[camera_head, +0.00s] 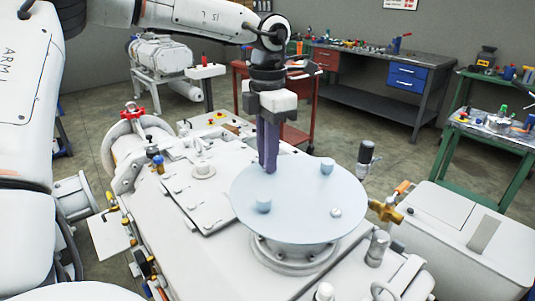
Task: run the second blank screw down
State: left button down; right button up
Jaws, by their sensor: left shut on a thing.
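A pale blue round blank (300,222) lies on a white flange on top of the large white machine (215,225). A smaller silvery head (335,212) sits at the right. My left gripper (270,116) is shut on a purple driver-like tool (268,145), held upright. The tool's lower end is at the blank's back left edge and hides what is under it; I cannot tell whether it touches a screw. My right gripper is not in view.
A dark-topped gauge or valve (367,155) and a brass valve with an orange handle (390,205) stand right of the blank. A red valve handle (132,112) is at the back left. Workbenches (380,65) and a red cart (305,100) stand behind.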

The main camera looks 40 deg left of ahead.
pick_arm(q)
jog(key=shift+r+m, duration=0.15)
jog(key=shift+m, duration=0.25)
jog(key=c, duration=1.7)
grip_release()
notch_tip(320, 180, up, 10)
jog(key=shift+r, duration=0.1)
